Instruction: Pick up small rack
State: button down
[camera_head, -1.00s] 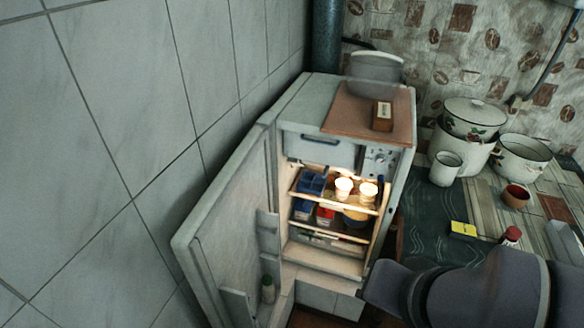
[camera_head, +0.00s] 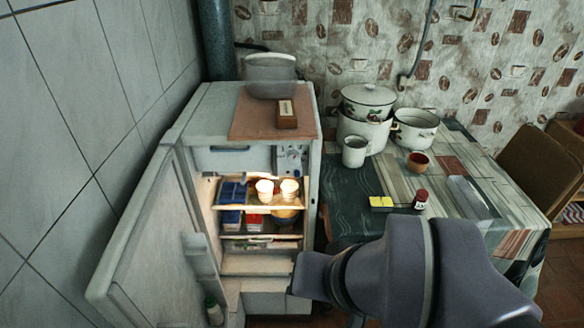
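I cannot make out a thing that is surely the small rack. The open fridge (camera_head: 205,130) stands left of centre with its door swung out to the left. Its lit inside has shelves (camera_head: 262,207) holding two pale cups (camera_head: 277,190), blue boxes (camera_head: 232,192) and other packets, with a bowl partly hidden lower down. My arm's grey links fill the lower right, in front of the table's near edge. My gripper itself does not show.
A small brown box (camera_head: 287,115) and a pale container (camera_head: 270,78) are on the fridge top. The table (camera_head: 345,205) to the right bears enamel pots (camera_head: 414,130), a mug (camera_head: 355,151), a brown cup (camera_head: 417,163), a yellow sponge (camera_head: 380,202) and a red-capped jar (camera_head: 420,199).

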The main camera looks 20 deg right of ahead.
aim_at(471, 206)
jog(key=z, duration=1.7)
jog(key=i+z, duration=0.45)
jog(key=i, duration=1.4)
jog(key=j, duration=0.1)
